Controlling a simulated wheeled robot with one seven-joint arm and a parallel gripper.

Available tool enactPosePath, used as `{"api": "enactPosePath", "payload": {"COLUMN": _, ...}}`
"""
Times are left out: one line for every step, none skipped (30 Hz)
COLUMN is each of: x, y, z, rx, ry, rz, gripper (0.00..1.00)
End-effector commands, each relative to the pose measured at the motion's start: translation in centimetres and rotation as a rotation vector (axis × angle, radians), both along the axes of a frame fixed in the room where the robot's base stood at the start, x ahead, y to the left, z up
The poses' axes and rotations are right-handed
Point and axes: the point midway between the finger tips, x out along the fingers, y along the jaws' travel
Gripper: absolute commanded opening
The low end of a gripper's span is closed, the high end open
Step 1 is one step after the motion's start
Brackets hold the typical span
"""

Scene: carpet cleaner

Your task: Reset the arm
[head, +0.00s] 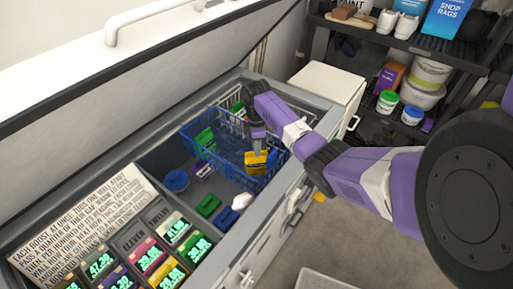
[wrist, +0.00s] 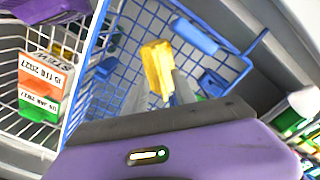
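My gripper (head: 257,146) reaches down into the open chest over the blue wire basket (head: 226,164). It is shut on a yellow block (head: 255,162), which has a dark patch on its face. In the wrist view the same yellow block (wrist: 157,68) lies between my two fingers (wrist: 160,85), with the blue basket (wrist: 92,75) around and beneath it. Whether the block touches the basket is hidden. My purple arm comes in from the right over the chest's front rim.
The raised chest lid (head: 140,75) stands behind. A white wire basket (wrist: 18,105) holds an orange-labelled packet (wrist: 42,78). Green cases (head: 209,206) and a blue round tub (head: 176,180) lie on the chest floor. Shelves (head: 440,45) with tubs stand at the right.

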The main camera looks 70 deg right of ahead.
Motion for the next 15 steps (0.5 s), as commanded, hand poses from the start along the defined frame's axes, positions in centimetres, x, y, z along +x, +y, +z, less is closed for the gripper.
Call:
{"api": "enactPosePath", "payload": {"x": 0.1, "y": -0.1, "z": 0.8, "rx": -0.002, "ry": -0.004, "rz": -0.001, "gripper": 0.32}}
{"api": "enactPosePath", "payload": {"x": 0.1, "y": -0.1, "z": 1.3, "rx": -0.002, "ry": -0.004, "rz": -0.001, "gripper": 0.32}}
{"api": "enactPosePath", "payload": {"x": 0.0, "y": -0.1, "z": 2.0, "rx": -0.003, "ry": -0.004, "rz": -0.001, "gripper": 0.32}}
{"api": "enactPosePath", "payload": {"x": 0.1, "y": -0.1, "z": 2.5, "rx": -0.004, "ry": -0.003, "rz": -0.001, "gripper": 0.32}}
{"api": "enactPosePath", "payload": {"x": 0.1, "y": -0.1, "z": 3.0, "rx": -0.004, "ry": -0.003, "rz": -0.001, "gripper": 0.32}}
{"api": "enactPosePath", "payload": {"x": 0.1, "y": -0.1, "z": 3.7, "rx": -0.004, "ry": -0.003, "rz": 0.000, "gripper": 0.32}}
{"api": "enactPosePath", "payload": {"x": 0.1, "y": -0.1, "z": 4.2, "rx": -0.004, "ry": -0.003, "rz": -0.001, "gripper": 0.32}}
{"api": "enactPosePath", "payload": {"x": 0.0, "y": -0.1, "z": 4.6, "rx": -0.004, "ry": -0.003, "rz": -0.001, "gripper": 0.32}}
{"api": "enactPosePath", "payload": {"x": 0.1, "y": -0.1, "z": 5.2, "rx": -0.004, "ry": -0.003, "rz": -0.001, "gripper": 0.32}}
{"api": "enactPosePath", "payload": {"x": 0.1, "y": -0.1, "z": 5.5, "rx": -0.003, "ry": -0.003, "rz": -0.001, "gripper": 0.32}}
{"api": "enactPosePath", "payload": {"x": 0.1, "y": -0.1, "z": 5.8, "rx": -0.003, "ry": -0.002, "rz": 0.000, "gripper": 0.32}}
{"api": "enactPosePath", "payload": {"x": 0.1, "y": -0.1, "z": 6.2, "rx": -0.003, "ry": -0.003, "rz": 0.000, "gripper": 0.32}}
{"api": "enactPosePath", "payload": {"x": 0.1, "y": -0.1, "z": 6.4, "rx": -0.003, "ry": -0.003, "rz": 0.000, "gripper": 0.32}}
{"api": "enactPosePath", "payload": {"x": 0.1, "y": -0.1, "z": 6.6, "rx": -0.003, "ry": -0.002, "rz": 0.000, "gripper": 0.32}}
{"api": "enactPosePath", "payload": {"x": 0.0, "y": -0.1, "z": 6.7, "rx": -0.002, "ry": -0.001, "rz": 0.000, "gripper": 0.32}}
